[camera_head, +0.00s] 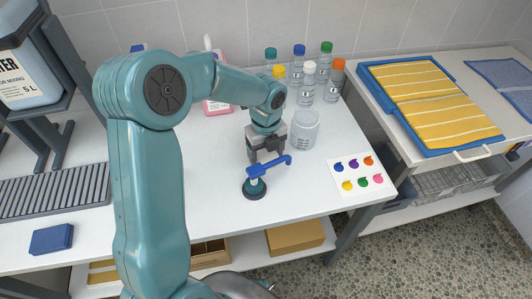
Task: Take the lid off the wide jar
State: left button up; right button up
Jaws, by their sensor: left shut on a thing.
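The wide jar seems to be the clear, whitish round jar (304,132) on the white worktop, right of my left gripper. Its top looks open, with no lid seen on it. Below this piece is a dark green round disc (255,189), which may be a lid. I cannot tell whether the disc touches the worktop. My right gripper is not in view.
Several bottles with coloured caps (307,82) stand behind the jar. A pink bottle (217,107) is partly behind my arm. A white card with coloured spots (361,175) lies at right. A blue block (52,239) lies at front left.

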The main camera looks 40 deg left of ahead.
aim_at(266, 156)
pick_arm(q)
jog(key=shift+f, duration=0.2)
jog(key=o, duration=1.2)
jog(key=shift+f, duration=0.1)
jog(key=shift+c, duration=0.2)
jog(key=shift+r, duration=0.3)
notch_tip(266, 156, up, 12)
jog(key=p, duration=0.1)
jog(key=shift+p, duration=0.3)
